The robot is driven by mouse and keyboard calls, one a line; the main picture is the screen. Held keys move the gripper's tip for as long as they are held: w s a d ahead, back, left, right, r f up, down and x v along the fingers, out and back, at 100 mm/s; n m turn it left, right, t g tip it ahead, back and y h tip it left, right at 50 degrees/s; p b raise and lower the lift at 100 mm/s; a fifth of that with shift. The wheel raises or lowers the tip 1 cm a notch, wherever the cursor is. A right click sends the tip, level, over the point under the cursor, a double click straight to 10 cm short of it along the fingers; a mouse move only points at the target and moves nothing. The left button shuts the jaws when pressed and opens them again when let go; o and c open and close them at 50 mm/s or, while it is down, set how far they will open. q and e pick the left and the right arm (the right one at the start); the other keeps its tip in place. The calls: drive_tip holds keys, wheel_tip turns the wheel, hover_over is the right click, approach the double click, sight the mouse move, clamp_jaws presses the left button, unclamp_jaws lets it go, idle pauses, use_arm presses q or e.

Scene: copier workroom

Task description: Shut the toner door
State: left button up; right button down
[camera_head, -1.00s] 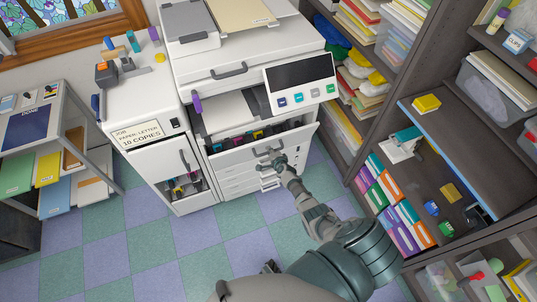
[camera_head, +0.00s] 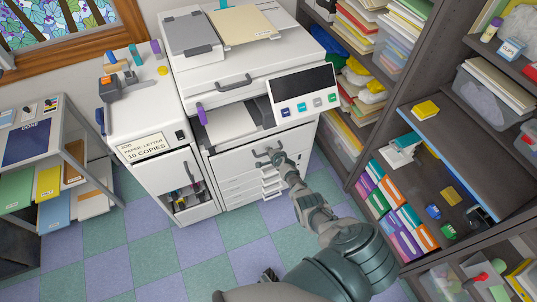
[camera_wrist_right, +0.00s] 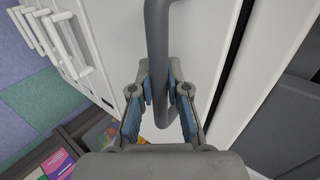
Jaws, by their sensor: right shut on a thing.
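The toner door (camera_head: 235,160) is the white front panel of the copier, below the paper output slot. It stands upright and looks close to flush in the head view. The colored cartridges behind it are hidden. My right gripper (camera_head: 277,156) is at the door's grey handle (camera_head: 262,151). In the wrist view the right gripper (camera_wrist_right: 160,92) has its blue-padded fingers on either side of the handle bar (camera_wrist_right: 157,45), shut on it. A dark line runs along the door's edge there; I cannot tell if a small gap is left. My left gripper is not in view.
Paper drawers (camera_head: 240,187) with handles lie under the door. A side cabinet (camera_head: 165,170) with a lower opening stands left of the copier. A dark shelf unit (camera_head: 470,150) stands close on the right. The checkered floor (camera_head: 150,250) in front is clear.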

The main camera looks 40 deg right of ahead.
drive_tip(key=c, duration=1.1)
unclamp_jaws()
drive_tip(key=shift+c, duration=0.2)
drive_tip(key=shift+s+a+r, duration=0.25)
drive_tip(key=shift+s+a, duration=0.05)
drive_tip(key=shift+s, duration=0.15)
drive_tip(key=v, duration=1)
drive_tip(key=shift+s+r, duration=0.25)
drive_tip(key=shift+s, duration=0.15)
drive_tip(key=shift+d, duration=0.2)
